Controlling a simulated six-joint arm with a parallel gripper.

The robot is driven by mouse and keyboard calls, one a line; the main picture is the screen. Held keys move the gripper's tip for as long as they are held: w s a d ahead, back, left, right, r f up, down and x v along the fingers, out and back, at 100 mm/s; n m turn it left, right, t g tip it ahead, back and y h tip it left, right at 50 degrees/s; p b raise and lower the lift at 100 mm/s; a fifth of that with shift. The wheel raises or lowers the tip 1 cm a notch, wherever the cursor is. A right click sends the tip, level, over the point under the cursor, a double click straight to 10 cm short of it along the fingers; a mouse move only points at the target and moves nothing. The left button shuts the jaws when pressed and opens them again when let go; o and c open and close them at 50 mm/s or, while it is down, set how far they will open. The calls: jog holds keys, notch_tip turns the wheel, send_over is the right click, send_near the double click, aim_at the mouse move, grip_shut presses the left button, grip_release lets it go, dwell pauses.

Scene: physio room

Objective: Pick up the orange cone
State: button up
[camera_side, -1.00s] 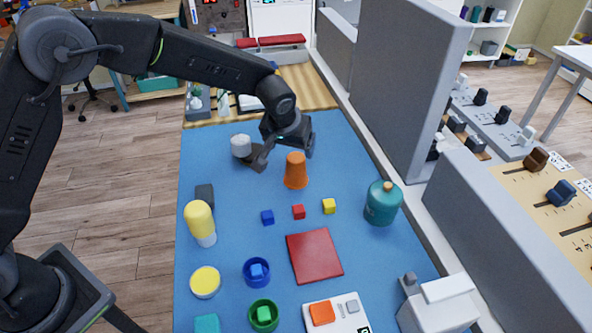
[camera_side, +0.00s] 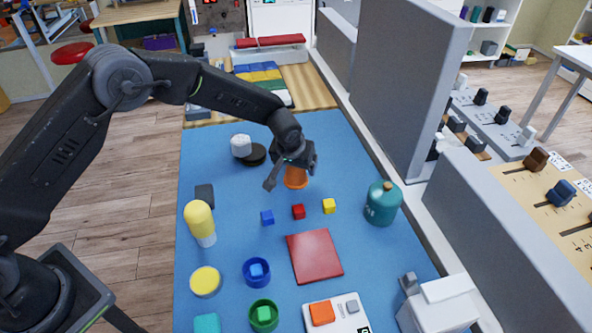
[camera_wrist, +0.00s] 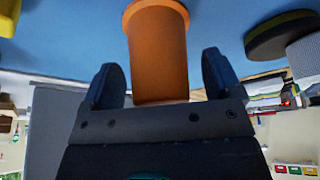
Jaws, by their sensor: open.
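The orange cone (camera_side: 296,181) stands on the blue mat (camera_side: 232,183), with its upper part hidden behind my gripper in the side view. In the wrist view the orange cone (camera_wrist: 158,55) is large and upright to the mat, its wider rim farthest from the camera. My gripper (camera_side: 291,175) is open and lowered around the cone. In the wrist view my gripper (camera_wrist: 162,78) has one finger on each side of the cone, with a small gap at the left finger and a wider one at the right. No grip shows.
A black disc (camera_side: 256,155) and a white knobbly piece (camera_side: 241,146) lie left of the cone. Red (camera_side: 298,212), yellow (camera_side: 329,206) and blue (camera_side: 267,217) cubes sit in front. A teal bottle (camera_side: 383,204) stands right, near a grey partition (camera_side: 395,90).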

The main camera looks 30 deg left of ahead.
jog(key=shift+c, duration=0.3)
jog(key=c, duration=0.9)
jog(key=shift+c, duration=0.2)
jog(key=shift+r, duration=0.2)
